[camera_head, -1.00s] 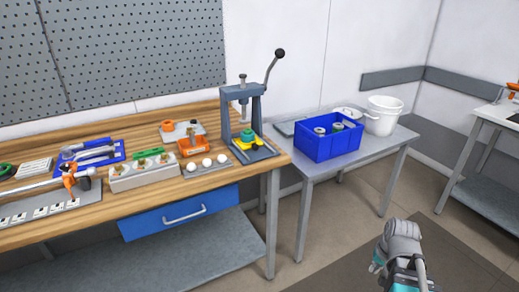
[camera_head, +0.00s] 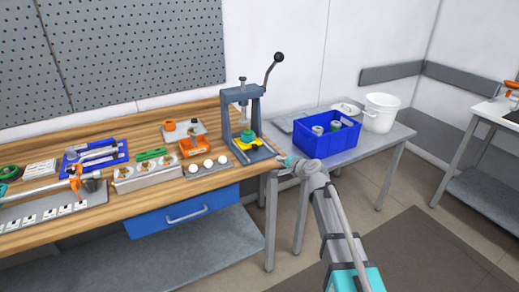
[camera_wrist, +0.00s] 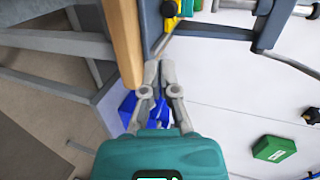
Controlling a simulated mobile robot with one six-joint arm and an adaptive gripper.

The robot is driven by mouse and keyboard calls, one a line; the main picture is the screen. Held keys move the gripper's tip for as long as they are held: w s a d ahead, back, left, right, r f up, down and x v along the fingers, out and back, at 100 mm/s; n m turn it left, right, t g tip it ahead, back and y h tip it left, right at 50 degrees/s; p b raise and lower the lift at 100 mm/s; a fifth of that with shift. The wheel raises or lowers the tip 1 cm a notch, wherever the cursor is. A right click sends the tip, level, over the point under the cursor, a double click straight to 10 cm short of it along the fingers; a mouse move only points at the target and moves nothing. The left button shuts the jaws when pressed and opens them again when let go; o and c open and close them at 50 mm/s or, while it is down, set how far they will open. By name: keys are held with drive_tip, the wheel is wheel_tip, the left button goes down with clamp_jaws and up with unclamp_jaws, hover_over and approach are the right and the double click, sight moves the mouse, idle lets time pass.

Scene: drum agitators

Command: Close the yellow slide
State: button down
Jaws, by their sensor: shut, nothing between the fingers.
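The yellow slide (camera_head: 240,154) sits low in the grey lever press (camera_head: 246,112) at the right end of the wooden workbench. A green part (camera_head: 248,136) sits above it. How far the slide sticks out is too small to tell. In the wrist view a yellow piece (camera_wrist: 171,22) shows at the top, beyond the fingers. My gripper (camera_head: 284,161) is just right of the press, by the bench's right front corner, apart from the slide. In the wrist view my gripper (camera_wrist: 159,64) has its fingers together with nothing between them.
A blue bin (camera_head: 312,145) with round parts and a white bucket (camera_head: 381,113) stand on the grey side table behind my arm. White balls (camera_head: 207,163) and an orange part (camera_head: 191,146) lie left of the press. The wooden edge (camera_wrist: 123,45) is close left of my fingers.

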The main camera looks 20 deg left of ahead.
idle(0.4)
drive_tip(key=b, duration=0.3)
approach(257, 146)
drive_tip(key=w+a+f, duration=0.1)
drive_tip(key=a, duration=0.1)
drive_tip(key=w+a+f, duration=0.2)
drive_tip(key=shift+w+a+f, duration=0.15)
drive_tip(key=shift+a+f, duration=0.1)
drive_tip(key=shift+f, duration=0.1)
drive_tip(key=shift+w+a, duration=0.4)
drive_tip(key=shift+a, duration=0.15)
drive_tip(key=w+a, duration=0.2)
drive_tip(key=shift+w+a, duration=0.25)
drive_tip(key=shift+a, duration=0.15)
drive_tip(key=shift+a+r, duration=0.1)
drive_tip(key=shift+s, duration=0.1)
